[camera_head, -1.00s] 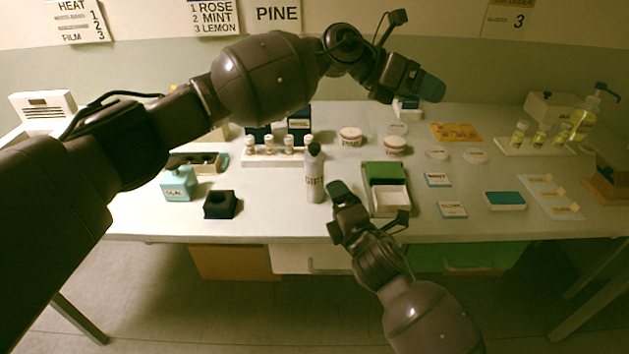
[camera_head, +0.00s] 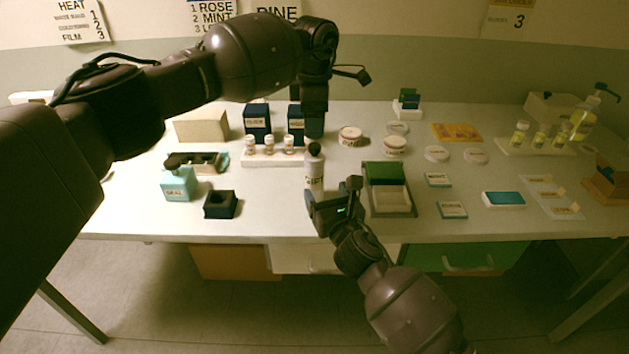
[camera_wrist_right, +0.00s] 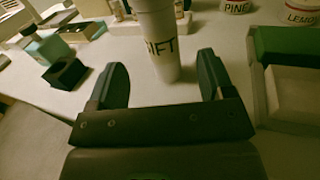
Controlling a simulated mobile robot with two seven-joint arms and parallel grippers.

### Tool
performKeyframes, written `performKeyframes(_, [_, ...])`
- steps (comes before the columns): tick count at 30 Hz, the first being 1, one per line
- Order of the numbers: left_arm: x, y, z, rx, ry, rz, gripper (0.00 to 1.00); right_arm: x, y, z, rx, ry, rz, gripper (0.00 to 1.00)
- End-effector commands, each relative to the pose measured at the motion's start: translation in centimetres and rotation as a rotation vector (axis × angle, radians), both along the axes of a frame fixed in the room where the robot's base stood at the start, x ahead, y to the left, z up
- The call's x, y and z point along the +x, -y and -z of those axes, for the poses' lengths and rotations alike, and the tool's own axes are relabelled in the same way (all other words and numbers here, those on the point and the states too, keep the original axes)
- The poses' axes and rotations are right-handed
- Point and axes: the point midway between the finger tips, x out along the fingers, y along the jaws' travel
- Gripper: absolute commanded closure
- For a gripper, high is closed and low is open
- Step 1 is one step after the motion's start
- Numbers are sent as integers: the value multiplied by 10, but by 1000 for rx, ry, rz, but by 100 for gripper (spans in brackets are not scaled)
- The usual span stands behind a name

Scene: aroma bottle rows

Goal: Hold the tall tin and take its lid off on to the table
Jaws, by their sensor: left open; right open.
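My left gripper (camera_head: 314,128) is open, pointing down just above the lid. From this angle I cannot tell how large the gap to the lid is. The lid is out of the right wrist view.
Left of the tin are a black holder (camera_head: 221,204), a teal bottle (camera_head: 178,184) and a rack of small bottles (camera_head: 262,159). A green-lidded box (camera_head: 388,201) stands close on the right. Bare table lies in front of the black holder.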

Motion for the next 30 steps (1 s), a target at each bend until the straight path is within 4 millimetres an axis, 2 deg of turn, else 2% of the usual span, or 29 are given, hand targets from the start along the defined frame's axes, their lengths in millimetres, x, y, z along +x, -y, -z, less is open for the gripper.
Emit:
performKeyframes(9, [0, 0, 0, -2, 0, -1, 28, 48, -16, -1, 3, -1, 0, 25])
performKeyframes(15, [0, 0, 0, -2, 0, -1, 28, 68, -23, 0, 3, -1, 0, 25])
performKeyframes(21, [0, 0, 0, -3, 0, -1, 28, 77, -26, 0, 2, -2, -1, 25])
performKeyframes(30, [0, 1, 0, -3, 0, -1, 28, 78, -26, 0, 2, -2, -1, 25])
